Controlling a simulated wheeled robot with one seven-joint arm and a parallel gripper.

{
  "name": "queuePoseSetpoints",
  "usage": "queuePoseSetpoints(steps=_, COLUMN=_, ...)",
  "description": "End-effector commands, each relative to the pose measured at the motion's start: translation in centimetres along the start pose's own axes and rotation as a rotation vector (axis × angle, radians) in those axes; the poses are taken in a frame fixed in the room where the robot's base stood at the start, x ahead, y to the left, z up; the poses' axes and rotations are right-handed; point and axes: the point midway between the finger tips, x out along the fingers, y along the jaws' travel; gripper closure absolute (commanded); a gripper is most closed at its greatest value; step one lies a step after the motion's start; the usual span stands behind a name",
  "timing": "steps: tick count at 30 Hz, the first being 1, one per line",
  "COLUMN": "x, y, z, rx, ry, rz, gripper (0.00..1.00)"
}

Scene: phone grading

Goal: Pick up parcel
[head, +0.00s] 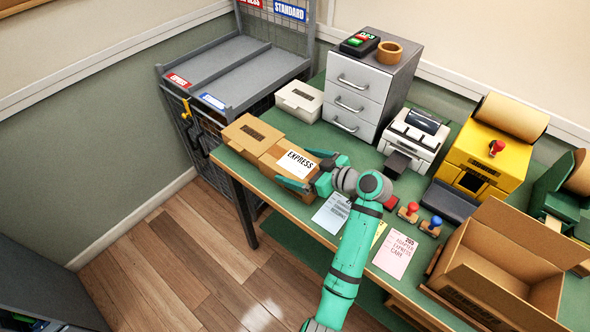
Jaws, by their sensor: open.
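A brown cardboard parcel (271,165) with a white label reading EXPRESS lies near the front left edge of the green-topped table (354,158). My gripper (297,167) reaches it from the right, with green fingers spread open. One finger is at the parcel's far side and the other at its near side. I cannot tell whether the fingers touch it. The wrist hides the parcel's right end.
A tan slotted box (240,130) adjoins the parcel on the left. A white slotted box (299,98) and a drawer unit (367,88) stand behind. Stamps (409,211), printed cards (396,253) and an open carton (480,253) lie to the right. A grey rack (237,65) stands beyond the table.

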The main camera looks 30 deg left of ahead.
Motion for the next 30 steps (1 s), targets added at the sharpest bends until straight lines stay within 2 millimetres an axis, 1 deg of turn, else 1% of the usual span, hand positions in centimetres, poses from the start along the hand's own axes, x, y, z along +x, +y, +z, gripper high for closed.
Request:
queuePoseSetpoints(steps=1, x=0.7, y=0.0, z=0.0, rx=0.000, ry=0.000, rz=-0.001, gripper=0.00)
queuePoseSetpoints(steps=3, x=1.4, y=0.0, z=-0.1, rx=0.000, ry=0.000, rz=-0.001, gripper=0.00)
queuePoseSetpoints(steps=10, x=1.6, y=0.0, z=-0.1, rx=0.000, ry=0.000, rz=0.002, gripper=0.00)
queuePoseSetpoints(steps=11, x=1.6, y=0.0, z=-0.1, rx=0.000, ry=0.000, rz=0.002, gripper=0.05)
queuePoseSetpoints(steps=12, x=1.6, y=0.0, z=-0.1, rx=0.000, ry=0.000, rz=0.001, gripper=0.14)
queuePoseSetpoints(steps=14, x=1.6, y=0.0, z=0.0, rx=0.000, ry=0.000, rz=0.001, gripper=0.29)
queuePoseSetpoints(steps=15, x=1.5, y=0.0, z=0.0, rx=0.000, ry=0.000, rz=0.001, gripper=0.38)
queuePoseSetpoints(steps=16, x=1.5, y=0.1, z=-0.1, rx=-0.001, ry=0.002, rz=0.002, gripper=0.42)
queuePoseSetpoints(steps=25, x=1.4, y=0.1, z=-0.4, rx=-0.002, ry=0.002, rz=0.002, gripper=0.42)
queuePoseSetpoints(steps=30, x=0.8, y=0.1, z=-1.9, rx=-0.004, ry=0.002, rz=0.003, gripper=0.42)
